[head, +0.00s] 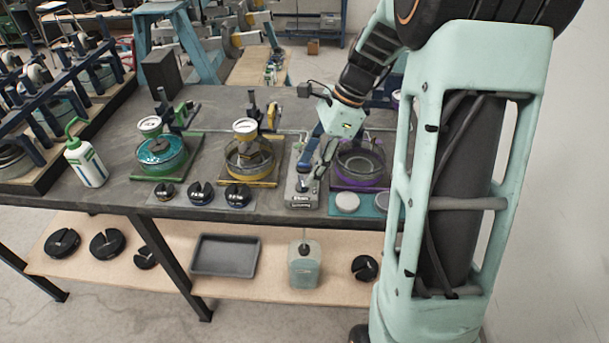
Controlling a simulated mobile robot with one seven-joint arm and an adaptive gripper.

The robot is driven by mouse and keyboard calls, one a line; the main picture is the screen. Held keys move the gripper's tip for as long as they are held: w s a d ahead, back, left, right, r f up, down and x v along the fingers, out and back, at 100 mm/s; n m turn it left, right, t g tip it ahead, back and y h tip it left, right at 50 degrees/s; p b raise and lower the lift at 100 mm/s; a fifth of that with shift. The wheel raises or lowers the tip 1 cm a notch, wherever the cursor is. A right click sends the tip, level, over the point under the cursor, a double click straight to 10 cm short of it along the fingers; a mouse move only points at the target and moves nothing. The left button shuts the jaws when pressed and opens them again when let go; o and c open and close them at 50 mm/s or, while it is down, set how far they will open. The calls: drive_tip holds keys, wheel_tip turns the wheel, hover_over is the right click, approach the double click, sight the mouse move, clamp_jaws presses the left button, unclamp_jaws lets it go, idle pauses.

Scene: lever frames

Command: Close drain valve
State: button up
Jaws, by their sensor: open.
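My gripper (322,160) hangs from the mint wrist on the right side of the bench, pointing down with its fingers apart. It is above the right part of a grey boxy unit (302,198), which has a small dark fitting on top. A blue handle-like part (308,152) stands at the back of this unit, close beside the fingers. I cannot tell whether they touch. No part is clearly marked as the drain valve, and its position cannot be read.
A vessel with yellow trim (250,160) and one with teal liquid (162,152) stand to the left. A white wash bottle (85,162) stands at left. A lower shelf holds a grey tray (225,238) and a jug (304,266).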

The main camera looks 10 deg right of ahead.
sight(302, 180)
drive_tip(key=shift+x, duration=1.9)
drive_tip(key=c, duration=1.2)
drive_tip(key=shift+o, duration=0.2)
